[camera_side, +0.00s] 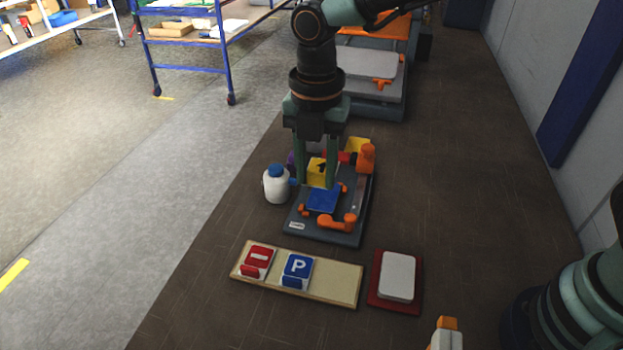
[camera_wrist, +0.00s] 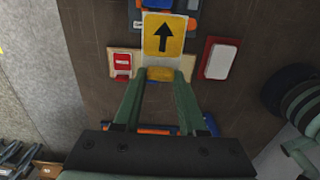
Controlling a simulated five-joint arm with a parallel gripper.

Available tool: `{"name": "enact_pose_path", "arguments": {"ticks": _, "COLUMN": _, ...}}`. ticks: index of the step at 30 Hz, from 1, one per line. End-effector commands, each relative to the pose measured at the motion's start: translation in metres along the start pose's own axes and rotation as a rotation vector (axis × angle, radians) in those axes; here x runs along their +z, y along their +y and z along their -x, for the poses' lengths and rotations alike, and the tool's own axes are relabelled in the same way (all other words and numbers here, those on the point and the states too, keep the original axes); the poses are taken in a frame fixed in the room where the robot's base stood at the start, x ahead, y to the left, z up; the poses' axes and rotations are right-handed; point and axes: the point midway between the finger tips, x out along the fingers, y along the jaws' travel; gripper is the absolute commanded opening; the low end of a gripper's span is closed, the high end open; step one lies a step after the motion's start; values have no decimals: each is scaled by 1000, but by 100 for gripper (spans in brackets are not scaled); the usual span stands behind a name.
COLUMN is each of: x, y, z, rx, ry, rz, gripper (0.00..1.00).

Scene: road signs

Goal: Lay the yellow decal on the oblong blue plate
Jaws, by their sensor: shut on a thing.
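My gripper (camera_side: 318,186) points down over the grey work fixture (camera_side: 338,236) in the side view. It is shut on the yellow decal (camera_side: 316,170), which sits between the fingers. The wrist view shows the decal (camera_wrist: 164,36) as a yellow face with a black arrow and a pale border, just beyond the fingertips (camera_wrist: 163,76). The blue plate (camera_side: 324,200) lies on the fixture, just below and in front of the decal. Whether the decal touches it cannot be told. The fingers partly hide the decal in the side view.
Orange clamps (camera_side: 338,223) flank the blue plate. A white bottle with a blue cap (camera_side: 276,186) stands left of the fixture. In front are a wooden board (camera_side: 338,282) with red and blue P signs, and a red-edged white pad (camera_side: 397,276).

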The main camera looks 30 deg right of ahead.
Motion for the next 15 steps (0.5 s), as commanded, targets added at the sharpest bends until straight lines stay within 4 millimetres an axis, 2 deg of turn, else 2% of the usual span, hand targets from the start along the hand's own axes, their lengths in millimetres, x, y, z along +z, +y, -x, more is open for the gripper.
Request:
{"name": "enact_pose_path", "arguments": {"ticks": 1, "x": 17, "y": 4, "z": -15, "rx": -7, "ry": 2, "rz": -7, "gripper": 0}}
{"name": "enact_pose_path", "arguments": {"ticks": 6, "x": 56, "y": 11, "z": -49, "rx": -3, "ry": 1, "rz": -4, "gripper": 0}}
{"name": "enact_pose_path", "arguments": {"ticks": 10, "x": 72, "y": 12, "z": -64, "rx": -1, "ry": 1, "rz": -1, "gripper": 0}}
{"name": "enact_pose_path", "arguments": {"ticks": 15, "x": 77, "y": 13, "z": -72, "rx": 0, "ry": 0, "rz": 1, "gripper": 0}}
